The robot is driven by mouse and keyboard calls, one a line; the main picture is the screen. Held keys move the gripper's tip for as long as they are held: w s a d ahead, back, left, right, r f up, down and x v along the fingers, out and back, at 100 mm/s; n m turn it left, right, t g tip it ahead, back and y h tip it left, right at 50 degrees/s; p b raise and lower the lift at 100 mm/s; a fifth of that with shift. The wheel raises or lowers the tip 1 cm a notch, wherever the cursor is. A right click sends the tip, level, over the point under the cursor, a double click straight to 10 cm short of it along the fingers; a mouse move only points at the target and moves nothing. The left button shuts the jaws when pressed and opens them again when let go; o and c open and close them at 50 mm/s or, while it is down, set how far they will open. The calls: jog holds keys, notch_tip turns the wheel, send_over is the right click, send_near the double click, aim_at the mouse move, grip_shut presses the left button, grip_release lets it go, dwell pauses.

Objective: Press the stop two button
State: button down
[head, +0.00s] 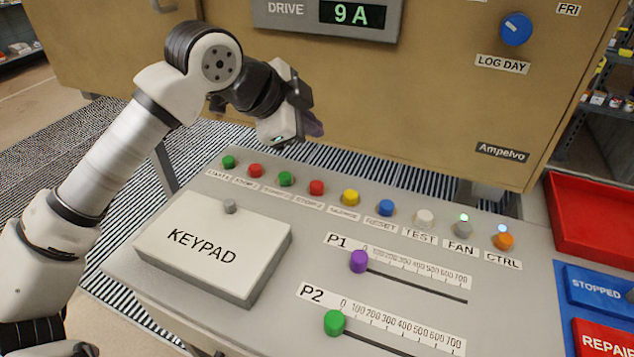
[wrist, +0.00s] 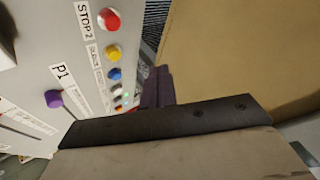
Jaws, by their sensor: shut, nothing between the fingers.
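The stop two button is a red round cap (head: 316,187), fourth from the left in the panel's row of buttons. In the wrist view the red cap (wrist: 108,20) shows at the top, beside a label reading STOP 2. My gripper (head: 313,126) is above and behind the button row, apart from the panel, with dark purple fingers. It is shut and empty. In the wrist view its fingers (wrist: 156,88) show near the middle, and nothing covers the red cap.
A green button (head: 285,178) is left of stop two and a yellow one (head: 350,197) right of it. A keypad box (head: 205,245) with a knob, and purple (head: 358,261) and green (head: 334,322) sliders, stand nearer. A tan cabinet (head: 440,90) rises behind.

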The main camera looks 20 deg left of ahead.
jog(key=b, duration=0.4)
send_over(311, 187)
notch_tip(311, 187, down, 8)
jog(key=shift+r, duration=0.2)
jog(key=shift+f+b, duration=0.55)
jog(key=shift+b, duration=0.05)
jog(key=shift+f, duration=0.15)
dwell(1.1)
jog(key=shift+f+b, duration=0.3)
jog(key=shift+b, duration=0.4)
jog(key=shift+f+b, duration=0.45)
jog(key=shift+b, duration=0.1)
dwell(0.4)
jog(key=shift+r, duration=0.2)
jog(key=shift+r+p, duration=0.4)
jog(key=shift+r, duration=0.3)
jog(key=shift+r, duration=0.1)
